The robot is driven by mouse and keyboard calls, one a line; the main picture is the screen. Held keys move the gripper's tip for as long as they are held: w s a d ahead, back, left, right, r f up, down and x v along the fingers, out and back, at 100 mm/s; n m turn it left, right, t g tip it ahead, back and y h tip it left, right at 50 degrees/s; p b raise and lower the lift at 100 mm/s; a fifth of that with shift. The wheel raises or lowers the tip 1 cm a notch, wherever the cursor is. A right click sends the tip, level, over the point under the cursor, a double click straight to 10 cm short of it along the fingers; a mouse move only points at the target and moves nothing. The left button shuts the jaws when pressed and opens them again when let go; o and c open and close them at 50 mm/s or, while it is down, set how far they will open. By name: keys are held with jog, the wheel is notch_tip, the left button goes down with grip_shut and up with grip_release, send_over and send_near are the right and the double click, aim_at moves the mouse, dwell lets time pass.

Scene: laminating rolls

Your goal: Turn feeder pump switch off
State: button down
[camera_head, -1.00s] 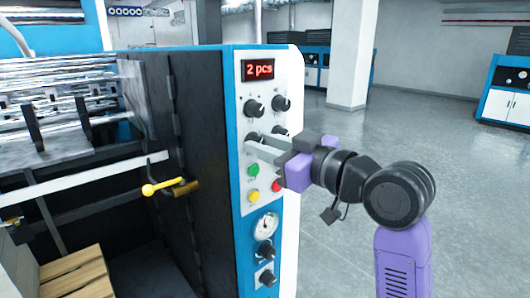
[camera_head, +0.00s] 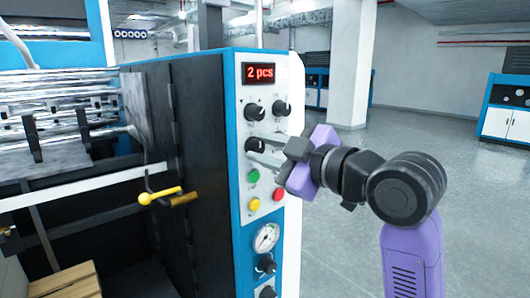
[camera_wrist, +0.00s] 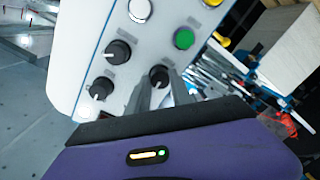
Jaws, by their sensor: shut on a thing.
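A white control panel (camera_head: 242,218) faces my arm and carries several black rotary knobs. My gripper (camera_head: 258,155) reaches in from the right, its fingers at the left knob of the second row (camera_head: 255,145). In the wrist view this knob (camera_wrist: 158,76) sits between the two grey fingertips (camera_wrist: 159,88), and the gripper is shut on it. The right knob of that row is mostly hidden by the gripper in the head view but shows in the wrist view (camera_wrist: 118,52). The labels are too small to read, so I cannot tell which knob is the feeder pump switch.
Above are two more knobs (camera_head: 254,111) and a red "2 pcs" display (camera_head: 261,72). Below are a green button (camera_head: 253,176), a yellow button (camera_head: 254,205), a red button (camera_head: 279,194) and a gauge (camera_head: 266,237). A yellow-handled lever (camera_head: 160,195) is left; open floor is right.

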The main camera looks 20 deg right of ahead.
dwell(0.4)
jog(key=c, duration=1.1)
grip_release()
jog(key=shift+c, duration=0.2)
jog(key=b+v, duration=0.1)
jog(key=v, duration=0.6)
jog(key=shift+s, duration=0.4)
jog(key=shift+d+r, duration=0.1)
